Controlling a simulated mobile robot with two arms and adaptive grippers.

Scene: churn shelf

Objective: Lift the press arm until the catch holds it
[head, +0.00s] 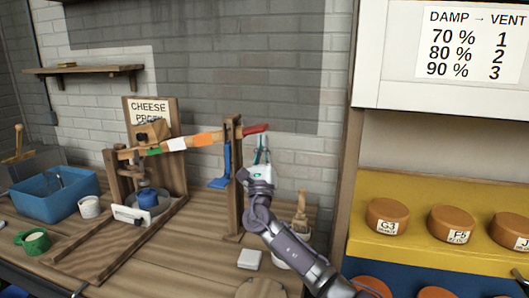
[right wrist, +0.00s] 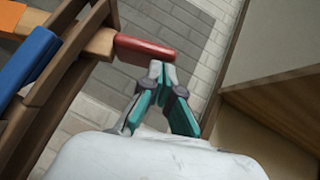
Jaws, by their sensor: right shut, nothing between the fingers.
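The press arm (head: 203,139) is a long lever with green, white and orange bands and a red end. It slopes up to the right from the wooden cheese press and passes the slotted upright (head: 234,185). Its red end (head: 256,129) also shows in the right wrist view (right wrist: 145,48). My right gripper (head: 262,146) is shut and empty, its fingertips close below the red end; I cannot tell whether they touch it. A blue piece (head: 221,176) hangs at the upright; it shows large in the right wrist view (right wrist: 28,62). I cannot make out how the catch sits. My left gripper is out of view.
A blue cylinder (head: 148,199) sits under the press. A small white block (head: 249,259) lies near my right forearm. A yellow shelf (head: 400,186) with cheeses is at the right.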

